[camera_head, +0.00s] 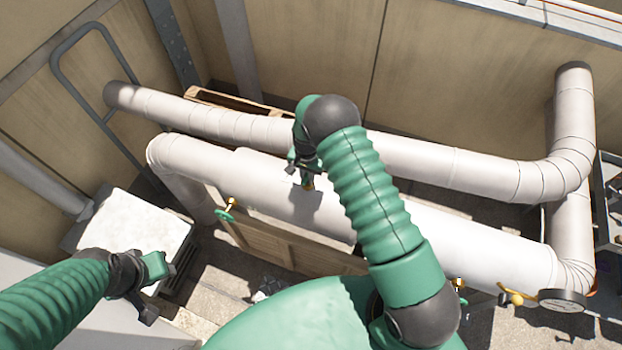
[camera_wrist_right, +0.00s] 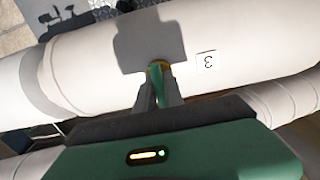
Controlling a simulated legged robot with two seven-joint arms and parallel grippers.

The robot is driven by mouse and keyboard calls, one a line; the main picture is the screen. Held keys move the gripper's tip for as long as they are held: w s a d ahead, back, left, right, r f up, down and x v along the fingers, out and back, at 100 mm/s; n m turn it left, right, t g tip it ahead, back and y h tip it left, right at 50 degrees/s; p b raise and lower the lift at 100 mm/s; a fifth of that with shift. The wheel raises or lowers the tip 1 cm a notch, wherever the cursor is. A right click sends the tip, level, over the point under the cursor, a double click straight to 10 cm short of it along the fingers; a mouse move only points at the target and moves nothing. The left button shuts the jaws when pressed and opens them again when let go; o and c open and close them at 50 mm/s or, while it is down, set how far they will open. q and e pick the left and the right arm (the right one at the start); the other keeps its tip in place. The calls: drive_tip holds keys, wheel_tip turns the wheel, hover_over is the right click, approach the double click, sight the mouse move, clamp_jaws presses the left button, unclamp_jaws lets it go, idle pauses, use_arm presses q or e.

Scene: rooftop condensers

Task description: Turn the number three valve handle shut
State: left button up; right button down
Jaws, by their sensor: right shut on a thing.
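The number three valve handle (camera_wrist_right: 158,88) is green on a brass stem, on the white insulated pipe (camera_head: 270,185). A label reading 3 (camera_wrist_right: 207,62) is on the pipe beside it, upside down in the right wrist view. My right gripper (camera_head: 303,168) is shut on this handle; its dark fingers (camera_wrist_right: 157,95) stand on either side of it and hide part of it. In the head view only the brass stem (camera_head: 308,186) shows below the fingers. My left gripper (camera_head: 150,290) is at the lower left, away from the pipes; its jaw opening is unclear.
Another green-handled valve (camera_head: 226,213) is on the same pipe to the left, and one (camera_head: 458,284) to the right. A round gauge (camera_head: 562,300) is at the right end. A second pipe (camera_head: 440,160) runs behind. A white-topped box (camera_head: 130,235) is near my left gripper.

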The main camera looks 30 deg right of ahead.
drive_tip(key=n, duration=0.1)
drive_tip(key=n+b, duration=0.1)
drive_tip(key=shift+s+a+f+n+b, duration=0.1)
drive_tip(key=shift+s+f+n+b, duration=0.2)
drive_tip(key=shift+n, duration=0.1)
drive_tip(key=n+b, duration=0.1)
drive_tip(key=n, duration=0.2)
drive_tip(key=shift+r+n+b, duration=0.1)
drive_tip(key=shift+n+b, duration=0.2)
drive_tip(key=shift+b, duration=0.05)
drive_tip(key=n+b, duration=0.1)
drive_tip(key=n, duration=0.2)
drive_tip(key=c, duration=2.1)
unclamp_jaws()
drive_tip(key=shift+w+r+n, duration=0.1)
drive_tip(key=shift+r+n, duration=0.05)
drive_tip(key=shift+n, duration=0.75)
drive_tip(key=shift+o, duration=0.2)
drive_tip(key=o, duration=1.4)
drive_tip(key=shift+r, duration=0.1)
drive_tip(key=shift+c, duration=0.2)
drive_tip(key=shift+d, duration=0.2)
drive_tip(key=shift+r+b, duration=0.1)
drive_tip(key=shift+b, duration=0.2)
